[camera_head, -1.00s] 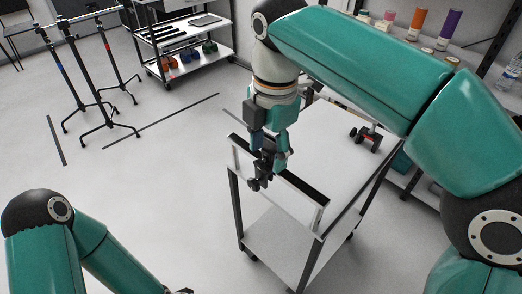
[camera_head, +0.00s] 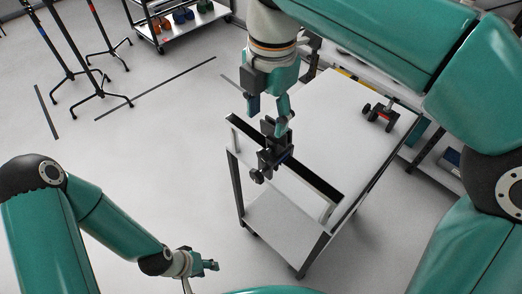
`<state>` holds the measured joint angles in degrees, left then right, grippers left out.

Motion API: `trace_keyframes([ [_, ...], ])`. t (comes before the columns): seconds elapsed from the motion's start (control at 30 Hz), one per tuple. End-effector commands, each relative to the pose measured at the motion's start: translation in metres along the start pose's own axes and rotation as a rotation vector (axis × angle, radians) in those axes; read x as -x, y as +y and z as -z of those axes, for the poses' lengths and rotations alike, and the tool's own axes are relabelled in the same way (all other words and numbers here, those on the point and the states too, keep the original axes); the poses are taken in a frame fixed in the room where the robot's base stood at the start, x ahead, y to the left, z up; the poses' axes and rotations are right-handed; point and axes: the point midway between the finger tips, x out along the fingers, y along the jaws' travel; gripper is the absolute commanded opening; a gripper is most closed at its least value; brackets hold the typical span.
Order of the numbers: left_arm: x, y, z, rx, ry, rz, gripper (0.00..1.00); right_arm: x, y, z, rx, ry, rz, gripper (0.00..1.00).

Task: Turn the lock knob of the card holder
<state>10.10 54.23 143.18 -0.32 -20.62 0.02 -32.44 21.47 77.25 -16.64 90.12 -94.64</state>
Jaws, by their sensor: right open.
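A dark card holder (camera_head: 272,155) is fixed at the black-topped left edge of the white cart. Dark round knobs (camera_head: 257,177) stick out at its lower left and side; which one is the lock knob I cannot tell. My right gripper (camera_head: 267,112) points down just above the holder, with its two fingers spread apart and nothing visible between them. The right fingertip is close to the holder's top, and contact is unclear. My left gripper (camera_head: 206,266) is low in the picture, left of the cart and away from the holder; its opening is too small to judge.
The white cart (camera_head: 330,110) has a mostly bare top. A black and red clamp-like device (camera_head: 380,116) stands at its right side. A tripod-like stand group (camera_head: 95,80) and a shelf cart (camera_head: 190,30) are at the back left.

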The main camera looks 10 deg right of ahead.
Motion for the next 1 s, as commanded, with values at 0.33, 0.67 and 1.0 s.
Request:
trace_keyframes([
  [0.33,-0.015,-0.005,0.000,0.000,0.000,0.000,0.40,-0.076,-0.002,-0.002,-0.007,0.000,0.002,0.56],
  [0.67,-0.018,-0.007,0.000,0.000,0.000,0.000,0.40,-0.107,-0.002,-0.002,-0.006,-0.001,-0.001,0.56],
  [1.0,-0.018,-0.007,0.000,0.000,0.000,0.000,0.40,-0.108,-0.002,-0.002,-0.007,0.000,-0.001,0.49],
])
